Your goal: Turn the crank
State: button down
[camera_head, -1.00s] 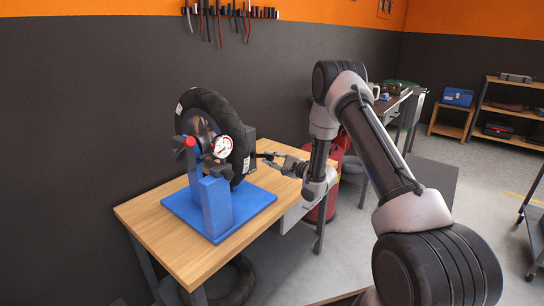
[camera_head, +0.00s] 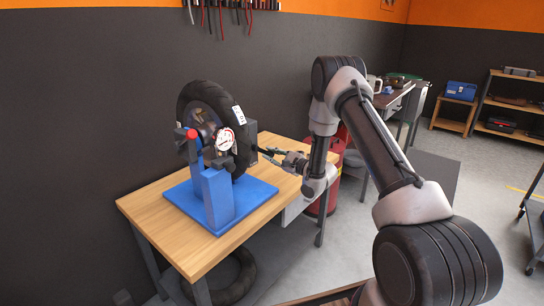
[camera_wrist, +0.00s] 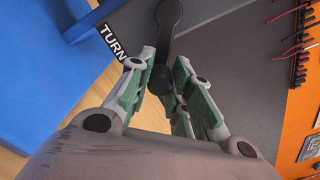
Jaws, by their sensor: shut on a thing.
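The crank (camera_wrist: 169,18) is a dark arm with a round end at the top of the wrist view. Its dark handle (camera_wrist: 160,78) lies between the fingers of my gripper (camera_wrist: 164,70), which are shut on it. A black label reading "TURN" (camera_wrist: 112,40) sits left of the crank. In the head view my gripper (camera_head: 270,152) reaches in from the right beside the black tyre (camera_head: 206,95) on the blue stand (camera_head: 217,200). The crank is too small to make out clearly there.
The stand is on a wooden table (camera_head: 150,205). A round white gauge (camera_head: 225,140) and a red knob (camera_head: 191,134) are at the stand's front. A red cylinder (camera_head: 333,180) stands beyond the table's right end. Tools (camera_head: 240,12) hang on the wall.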

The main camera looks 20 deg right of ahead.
jog(key=c, duration=1.3)
grip_release()
jog(key=shift+r, duration=0.15)
jog(key=shift+o, duration=0.2)
jog(key=v, duration=1.2)
